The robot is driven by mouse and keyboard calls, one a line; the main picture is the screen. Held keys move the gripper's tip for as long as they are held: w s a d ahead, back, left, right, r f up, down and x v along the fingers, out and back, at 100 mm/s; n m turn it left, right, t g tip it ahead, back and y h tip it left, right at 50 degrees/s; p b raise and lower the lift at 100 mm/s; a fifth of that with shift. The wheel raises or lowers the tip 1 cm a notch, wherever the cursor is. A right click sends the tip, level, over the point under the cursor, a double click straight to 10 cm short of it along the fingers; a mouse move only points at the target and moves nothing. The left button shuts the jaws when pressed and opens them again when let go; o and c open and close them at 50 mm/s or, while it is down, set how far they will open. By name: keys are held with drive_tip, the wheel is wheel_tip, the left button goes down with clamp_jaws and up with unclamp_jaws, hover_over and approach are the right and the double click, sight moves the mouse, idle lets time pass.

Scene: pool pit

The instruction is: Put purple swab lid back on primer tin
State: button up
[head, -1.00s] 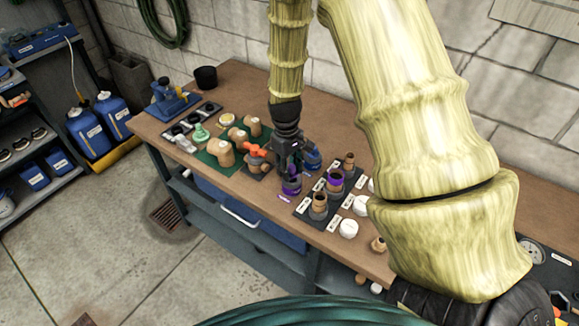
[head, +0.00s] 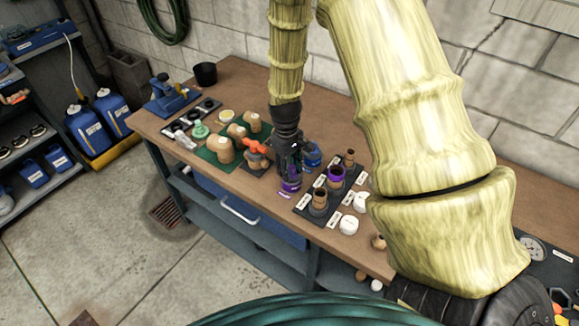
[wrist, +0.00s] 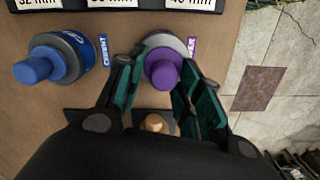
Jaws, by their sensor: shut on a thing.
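The purple swab lid (wrist: 163,74) is between the two fingers of my gripper (wrist: 163,84) in the wrist view. My gripper is shut on it. The primer tin (wrist: 168,42) shows as a grey and purple round rim right under the lid, beside a purple label reading "...ER". In the head view the purple tin (head: 291,185) stands on the bench below my gripper (head: 288,168). The lid appears over the tin's mouth, but I cannot tell whether it is seated.
A blue cement tin (wrist: 58,58) with a blue lid stands close to the left in the wrist view. A dark rack (head: 300,208) with brown fittings is to the right in the head view. An orange-handled valve (head: 255,146) is to the left. The bench edge is close by.

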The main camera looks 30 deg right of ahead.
drive_tip(key=shift+f, duration=0.2)
idle(0.3)
drive_tip(key=o, duration=0.9)
drive_tip(key=shift+o, duration=0.2)
drive_tip(key=o, duration=0.4)
drive_tip(key=shift+r, duration=0.1)
drive_tip(key=shift+r+p, duration=3.05)
drive_tip(key=shift+r, duration=0.9)
